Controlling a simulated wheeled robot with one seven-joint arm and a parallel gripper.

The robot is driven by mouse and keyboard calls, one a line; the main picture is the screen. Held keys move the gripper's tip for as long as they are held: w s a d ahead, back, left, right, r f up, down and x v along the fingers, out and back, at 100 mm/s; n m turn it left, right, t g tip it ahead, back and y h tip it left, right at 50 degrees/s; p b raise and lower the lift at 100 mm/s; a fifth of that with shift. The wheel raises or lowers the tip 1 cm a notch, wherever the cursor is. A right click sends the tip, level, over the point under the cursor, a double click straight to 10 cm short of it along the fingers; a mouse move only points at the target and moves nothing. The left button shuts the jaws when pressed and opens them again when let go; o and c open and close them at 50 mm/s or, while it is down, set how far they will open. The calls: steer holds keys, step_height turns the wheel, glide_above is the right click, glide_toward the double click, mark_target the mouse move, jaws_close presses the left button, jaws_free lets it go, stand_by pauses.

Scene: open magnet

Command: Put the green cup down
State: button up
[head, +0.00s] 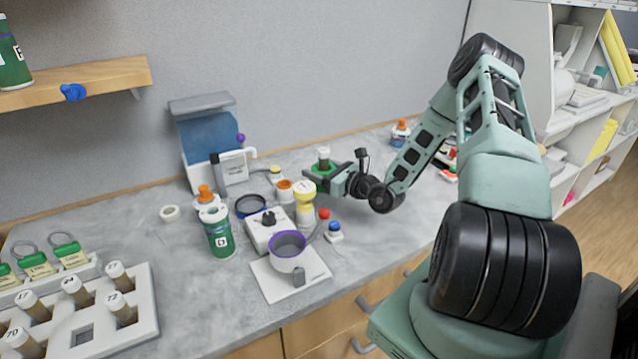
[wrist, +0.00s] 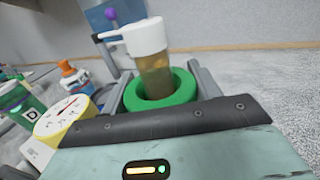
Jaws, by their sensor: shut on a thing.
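The green cup (wrist: 184,92) shows in the wrist view as a thick green ring between the two fingers. A vial with a white cap and a brownish body (wrist: 156,72) stands in it, tilted slightly in the picture. My gripper (head: 322,174) is shut on the cup, and in the head view a little green of the cup (head: 323,165) shows there with the vial (head: 323,153) rising from it. The cup's underside is hidden, so I cannot tell its height over the grey counter (head: 380,240).
A green-labelled bottle (head: 218,235) stands further left. A vial rack (head: 85,315) fills the near left.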

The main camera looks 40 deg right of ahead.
steer(key=shift+f+p, duration=0.35)
steer(key=shift+f, duration=2.1)
steer(key=shift+f, duration=0.2)
steer(key=o, duration=1.1)
